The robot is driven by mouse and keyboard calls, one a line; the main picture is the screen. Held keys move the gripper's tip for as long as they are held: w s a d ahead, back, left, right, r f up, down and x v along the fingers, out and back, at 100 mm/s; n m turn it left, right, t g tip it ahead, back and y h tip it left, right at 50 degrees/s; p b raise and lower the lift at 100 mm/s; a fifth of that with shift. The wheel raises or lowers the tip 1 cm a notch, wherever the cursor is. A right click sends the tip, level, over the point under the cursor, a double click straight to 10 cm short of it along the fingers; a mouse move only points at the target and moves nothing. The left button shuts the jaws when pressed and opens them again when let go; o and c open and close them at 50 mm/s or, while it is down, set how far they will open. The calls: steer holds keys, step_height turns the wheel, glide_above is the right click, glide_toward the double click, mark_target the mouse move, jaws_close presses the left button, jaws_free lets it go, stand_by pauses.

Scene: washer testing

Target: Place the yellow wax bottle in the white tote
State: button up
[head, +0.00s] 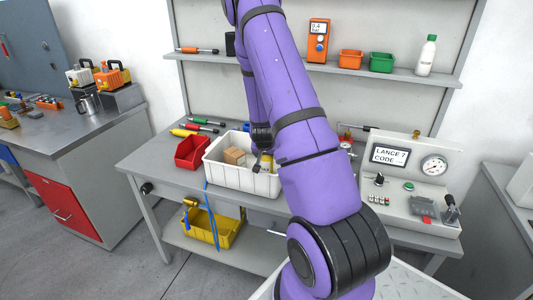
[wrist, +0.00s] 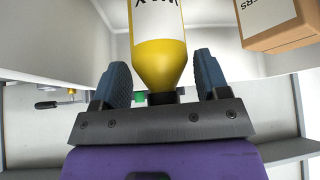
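The yellow wax bottle (head: 267,161) is inside the white tote (head: 252,184), at its right end and partly hidden by my arm. In the wrist view the bottle (wrist: 160,58) has a white label and a dark cap pointing toward my gripper (wrist: 160,85). The two blue-grey fingers stand on either side of the cap and neck, with a visible gap on each side. My gripper is open. I cannot tell whether the bottle rests on the tote floor. The tote wall (wrist: 60,35) also shows in the wrist view.
A cardboard box (head: 235,156) is in the tote left of the bottle; it also shows in the wrist view (wrist: 275,22). A red bin (head: 192,152) stands left of the tote. A test panel (head: 412,180) stands to the right. A shelf (head: 390,76) runs behind.

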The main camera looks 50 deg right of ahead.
steer(key=shift+o, duration=0.7)
